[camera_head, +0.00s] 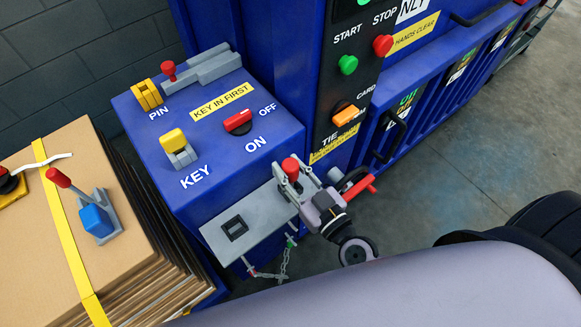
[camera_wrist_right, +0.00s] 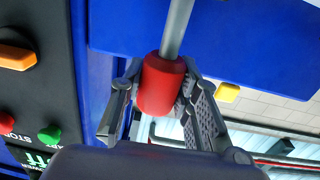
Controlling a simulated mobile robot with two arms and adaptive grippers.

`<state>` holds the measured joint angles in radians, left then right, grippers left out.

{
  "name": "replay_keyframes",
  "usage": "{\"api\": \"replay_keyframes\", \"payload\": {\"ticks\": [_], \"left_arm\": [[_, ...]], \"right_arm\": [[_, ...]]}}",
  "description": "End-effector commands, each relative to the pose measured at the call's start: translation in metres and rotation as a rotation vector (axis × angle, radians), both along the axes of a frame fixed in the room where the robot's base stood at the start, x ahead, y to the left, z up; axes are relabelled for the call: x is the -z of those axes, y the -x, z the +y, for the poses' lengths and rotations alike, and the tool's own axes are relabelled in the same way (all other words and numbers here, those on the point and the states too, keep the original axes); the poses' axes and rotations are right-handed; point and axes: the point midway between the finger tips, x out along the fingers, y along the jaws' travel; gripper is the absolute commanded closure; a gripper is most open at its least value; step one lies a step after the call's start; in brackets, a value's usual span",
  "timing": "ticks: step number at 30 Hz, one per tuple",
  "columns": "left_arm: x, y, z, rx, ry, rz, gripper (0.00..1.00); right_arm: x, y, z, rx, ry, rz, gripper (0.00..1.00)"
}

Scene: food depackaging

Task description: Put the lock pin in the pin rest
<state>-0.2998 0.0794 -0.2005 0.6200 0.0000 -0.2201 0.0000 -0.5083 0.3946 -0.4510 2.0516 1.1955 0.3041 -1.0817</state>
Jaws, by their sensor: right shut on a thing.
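My right gripper (camera_head: 296,184) is above the right end of a grey plate on the front of the blue control box. It is shut on a red grip (camera_head: 290,167), which I take to be the lock pin's handle. In the right wrist view the red grip (camera_wrist_right: 160,85) sits between the fingers of my right gripper (camera_wrist_right: 158,92), with a grey shaft running up from it. The grey plate (camera_head: 213,236) has a dark square socket (camera_head: 235,228). It may be the pin rest; I cannot tell for sure. My left gripper is not in view.
The blue box top carries a yellow block (camera_head: 147,95) by the PIN label, a grey latch with red knob (camera_head: 168,70), a yellow key (camera_head: 175,141) and a red switch (camera_head: 238,121). A chain (camera_head: 284,264) hangs below the plate. Strapped cardboard (camera_head: 135,260) stands left.

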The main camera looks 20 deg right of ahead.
Motion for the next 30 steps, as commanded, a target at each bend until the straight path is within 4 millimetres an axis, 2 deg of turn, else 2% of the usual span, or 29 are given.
{"api": "replay_keyframes", "payload": {"ticks": [14, 15, 24, 30], "left_arm": [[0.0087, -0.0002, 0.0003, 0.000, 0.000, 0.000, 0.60], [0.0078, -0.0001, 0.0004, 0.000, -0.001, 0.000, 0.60], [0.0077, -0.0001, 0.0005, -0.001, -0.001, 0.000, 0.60], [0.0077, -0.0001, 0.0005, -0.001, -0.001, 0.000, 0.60]], "right_arm": [[0.0118, -0.0002, 0.0000, 0.000, 0.000, -0.001, 1.00], [0.0106, -0.0002, 0.0000, 0.000, -0.001, -0.002, 0.68], [0.0108, -0.0001, -0.0001, 0.000, -0.001, -0.001, 0.48], [0.0109, -0.0001, -0.0001, 0.000, -0.001, 0.000, 0.47]]}}
